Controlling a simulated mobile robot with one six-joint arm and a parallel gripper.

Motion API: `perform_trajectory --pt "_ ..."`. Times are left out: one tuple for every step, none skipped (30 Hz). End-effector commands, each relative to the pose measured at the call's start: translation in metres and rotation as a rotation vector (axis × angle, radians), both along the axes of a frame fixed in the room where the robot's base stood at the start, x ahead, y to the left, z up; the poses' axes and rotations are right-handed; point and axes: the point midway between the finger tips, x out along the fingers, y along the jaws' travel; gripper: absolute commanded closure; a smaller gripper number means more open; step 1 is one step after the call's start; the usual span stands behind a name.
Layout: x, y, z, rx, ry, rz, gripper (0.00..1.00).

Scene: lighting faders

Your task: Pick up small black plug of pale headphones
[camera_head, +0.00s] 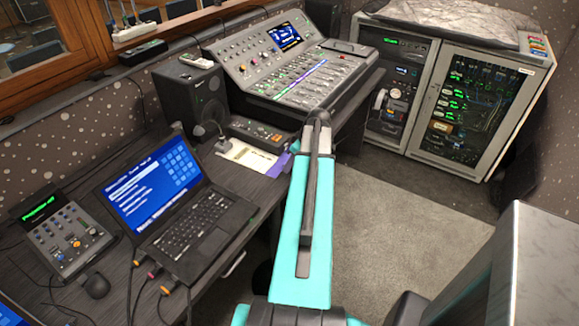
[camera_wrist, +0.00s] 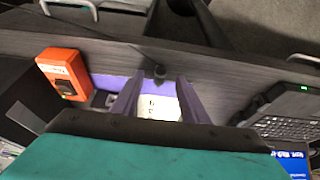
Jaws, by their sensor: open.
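In the wrist view a small black plug-like piece (camera_wrist: 158,73) shows at the end of a thin dark cable, just beyond and between my fingertips. I take it for the headphone plug, but it is too small to be sure. My gripper (camera_wrist: 160,82) is open, its two purple fingers apart, with nothing visibly held. In the head view my arm hides the gripper and the plug. A pale rounded object (camera_head: 380,98), perhaps the headphones, shows against the rack front.
An orange box (camera_wrist: 62,74) stands left of my fingers in the wrist view. The open laptop (camera_head: 190,205) lies right of them there (camera_wrist: 290,112). White paper (camera_head: 245,156) and a purple sheet lie on the dark desk. The mixing console (camera_head: 300,70) stands behind.

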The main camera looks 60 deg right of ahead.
Motion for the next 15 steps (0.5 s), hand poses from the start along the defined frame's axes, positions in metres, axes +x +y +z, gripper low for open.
perform_trajectory --pt "0.002 0.0 -0.004 0.002 0.0 0.001 0.59" --pt "0.003 0.0 -0.006 0.002 0.0 0.001 0.59" --pt "0.004 0.0 -0.009 0.001 0.0 0.0 0.59" --pt "0.005 0.0 -0.01 0.001 0.0 0.0 0.59" --pt "0.005 0.0 -0.012 0.001 0.0 0.0 0.59" --pt "0.006 0.0 -0.013 0.0 0.0 0.0 0.59" --pt "0.006 0.0 -0.014 0.0 0.0 0.0 0.59" --pt "0.006 0.0 -0.015 0.0 0.0 0.0 0.59" --pt "0.006 0.0 -0.015 0.0 0.0 0.0 0.59" --pt "0.006 0.0 -0.015 0.0 0.0 0.0 0.59" --pt "0.006 0.0 -0.015 0.0 0.0 0.0 0.59" --pt "0.006 0.0 -0.015 0.0 0.0 0.0 0.59" --pt "0.006 0.0 -0.015 0.0 0.0 0.0 0.59" --pt "0.006 0.0 -0.015 0.0 0.0 0.0 0.59" --pt "0.006 0.0 -0.015 0.0 0.0 0.0 0.59"
